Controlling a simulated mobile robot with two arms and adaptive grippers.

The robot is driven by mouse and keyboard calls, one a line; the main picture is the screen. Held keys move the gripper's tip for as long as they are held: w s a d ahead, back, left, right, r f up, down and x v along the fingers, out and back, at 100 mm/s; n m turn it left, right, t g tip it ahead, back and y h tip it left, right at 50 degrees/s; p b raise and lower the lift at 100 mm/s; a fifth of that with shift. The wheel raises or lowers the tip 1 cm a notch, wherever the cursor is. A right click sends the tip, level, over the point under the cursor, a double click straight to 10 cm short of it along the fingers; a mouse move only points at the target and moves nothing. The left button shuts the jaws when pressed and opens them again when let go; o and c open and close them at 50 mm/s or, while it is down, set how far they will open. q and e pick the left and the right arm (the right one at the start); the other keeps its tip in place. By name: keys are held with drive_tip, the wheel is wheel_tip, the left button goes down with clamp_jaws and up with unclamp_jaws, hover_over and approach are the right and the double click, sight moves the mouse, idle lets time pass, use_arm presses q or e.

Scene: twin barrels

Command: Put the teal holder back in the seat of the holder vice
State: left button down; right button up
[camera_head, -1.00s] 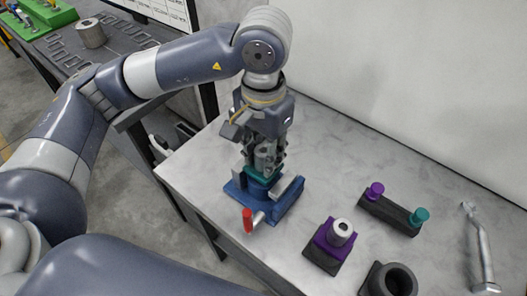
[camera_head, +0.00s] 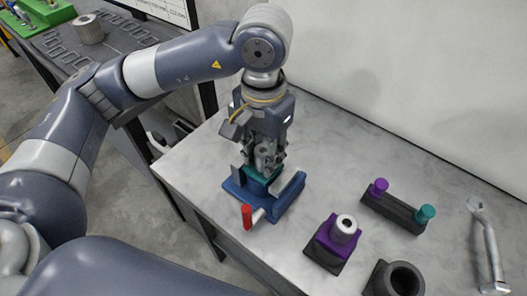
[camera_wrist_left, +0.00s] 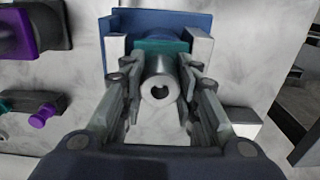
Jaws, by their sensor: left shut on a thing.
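The teal holder (camera_head: 258,183) has a teal square base and a grey metal cylinder on top. In the left wrist view the holder (camera_wrist_left: 160,84) shows its cylinder, with a round bore, between my fingers. My left gripper (camera_head: 266,162) is shut on this cylinder from above. The blue holder vice (camera_head: 277,205) stands on the table with pale jaws and a red-tipped handle (camera_head: 247,216). The teal base is between the vice's jaws; whether it rests fully on the seat is hidden. The vice also shows in the left wrist view (camera_wrist_left: 196,20). My right gripper is not in view.
To the right on the pale table (camera_head: 330,165) are a purple holder on a dark block (camera_head: 328,245), a dark ring-shaped block (camera_head: 381,280), a dark rack with purple and teal knobs (camera_head: 392,213) and a wrench (camera_head: 489,245). A wall stands behind.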

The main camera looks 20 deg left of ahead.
use_arm(q)
drive_tip(key=c, duration=1.2)
unclamp_jaws()
drive_tip(key=shift+o, duration=0.2)
wheel_tip(320, 180, up, 12)
